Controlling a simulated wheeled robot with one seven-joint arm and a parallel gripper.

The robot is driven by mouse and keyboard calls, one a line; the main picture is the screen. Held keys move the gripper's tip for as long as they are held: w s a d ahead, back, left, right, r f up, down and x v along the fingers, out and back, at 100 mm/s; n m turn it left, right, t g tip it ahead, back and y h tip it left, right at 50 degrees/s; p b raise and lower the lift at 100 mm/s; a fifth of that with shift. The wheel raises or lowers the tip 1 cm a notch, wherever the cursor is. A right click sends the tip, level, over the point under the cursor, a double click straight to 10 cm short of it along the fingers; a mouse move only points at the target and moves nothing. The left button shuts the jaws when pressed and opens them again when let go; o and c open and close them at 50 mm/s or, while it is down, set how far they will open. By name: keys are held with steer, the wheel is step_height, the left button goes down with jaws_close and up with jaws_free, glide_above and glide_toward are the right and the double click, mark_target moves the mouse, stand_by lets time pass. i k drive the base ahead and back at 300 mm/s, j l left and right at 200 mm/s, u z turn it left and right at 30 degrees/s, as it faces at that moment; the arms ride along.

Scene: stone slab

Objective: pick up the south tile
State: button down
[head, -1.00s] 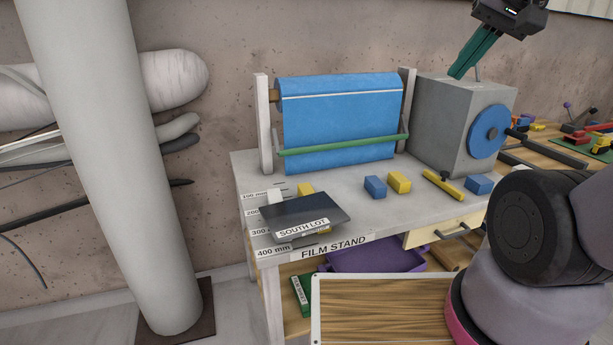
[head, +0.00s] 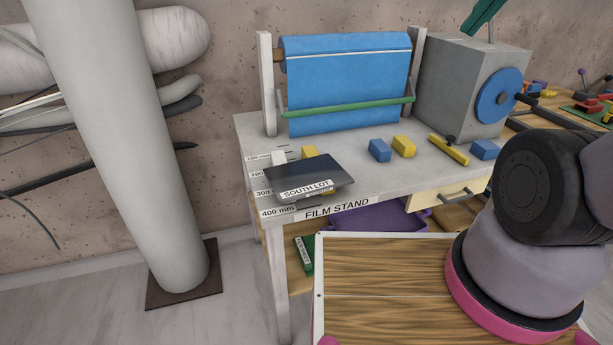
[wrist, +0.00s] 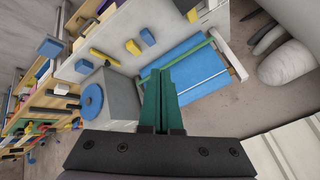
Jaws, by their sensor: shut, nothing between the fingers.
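A dark flat slab (head: 310,172) lies at the front left corner of the stand top (head: 370,190). A white label on its front reads "SOUTH LOT", and I take it as the south tile. It appears to rest on something low, partly hidden beneath it. A dark piece, probably the same slab, is cut off at the top edge of the wrist view (wrist: 186,5). My gripper (head: 482,18) shows only as green fingers at the top of the head view, high above the grey box and far from the slab. In the wrist view its fingers (wrist: 160,75) are together and empty.
A blue film roll (head: 350,85) with a green bar stands at the back of the stand. A grey box (head: 460,85) with a blue disc is right of it. Blue (head: 380,150) and yellow (head: 404,146) blocks lie right of the slab. A thick pale pole (head: 120,140) stands left.

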mark_target(293, 181)
steer(key=k+j+z, duration=0.2)
steer(key=j, duration=0.2)
steer(key=j+z, duration=0.25)
steer(key=j, duration=0.2)
steer(key=k+j+z, duration=0.2)
steer(key=j, duration=0.15)
steer(key=k+j+z, duration=0.2)
steer(key=j, duration=0.15)
steer(key=k+j+z, duration=0.2)
steer(key=j, duration=0.1)
